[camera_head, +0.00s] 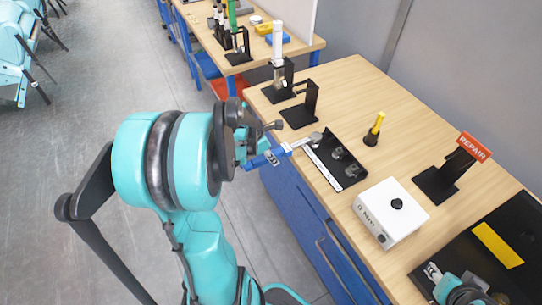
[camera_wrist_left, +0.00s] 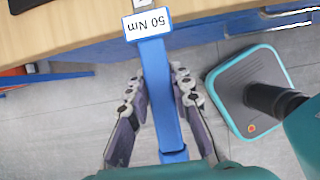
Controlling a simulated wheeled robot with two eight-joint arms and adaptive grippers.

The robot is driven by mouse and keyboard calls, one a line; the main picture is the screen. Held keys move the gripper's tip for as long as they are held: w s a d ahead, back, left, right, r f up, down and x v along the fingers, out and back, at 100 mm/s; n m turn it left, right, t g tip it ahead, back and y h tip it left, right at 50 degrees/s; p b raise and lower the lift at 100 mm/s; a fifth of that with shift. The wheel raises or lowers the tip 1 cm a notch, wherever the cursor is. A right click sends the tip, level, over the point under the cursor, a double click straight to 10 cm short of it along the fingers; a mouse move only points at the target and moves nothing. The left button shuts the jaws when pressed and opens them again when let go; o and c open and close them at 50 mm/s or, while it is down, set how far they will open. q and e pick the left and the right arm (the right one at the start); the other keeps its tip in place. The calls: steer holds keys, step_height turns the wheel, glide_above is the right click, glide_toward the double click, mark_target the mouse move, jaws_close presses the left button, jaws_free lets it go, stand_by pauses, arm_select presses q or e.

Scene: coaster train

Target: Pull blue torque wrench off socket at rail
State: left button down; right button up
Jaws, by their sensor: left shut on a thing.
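The blue torque wrench (camera_head: 272,157) is held by my left gripper (camera_head: 250,148) over the table's front edge. Its silver shaft points right, and its round head is at the far-left end of the black socket rail (camera_head: 327,170). Whether a socket is under the head is hidden. Two grey sockets (camera_head: 344,161) stand on the rail beside it. In the left wrist view the wrench (camera_wrist_left: 159,85), with a white "50 Nm" label, runs between the fingers of my left gripper (camera_wrist_left: 158,88).
A white box with a black knob (camera_head: 389,211) stands right of the rail. A yellow-handled tool (camera_head: 376,126) and black stands (camera_head: 303,106) are behind. A REPAIR sign (camera_head: 474,147) and a black mat (camera_head: 514,232) lie further right. Blue drawers (camera_head: 318,232) are below the table edge.

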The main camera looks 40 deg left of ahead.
mark_target(284, 148)
arm_select(q)
steer(key=shift+w+d, duration=0.2)
steer(key=shift+w, duration=0.3)
steer(key=shift+w+d, duration=0.15)
steer(key=shift+w, duration=0.2)
steer(key=shift+w+d, duration=0.2)
steer(key=shift+w, duration=0.25)
steer(key=shift+w+d, duration=0.2)
steer(key=shift+w, duration=0.25)
steer(key=shift+w+d, duration=0.1)
steer(key=shift+w, duration=0.25)
steer(key=shift+r+p, duration=0.75)
steer(key=shift+r, duration=0.5)
stand_by(0.8)
steer(key=shift+r+p, duration=2.35)
steer(key=shift+r, duration=0.65)
steer(key=shift+f, duration=0.1)
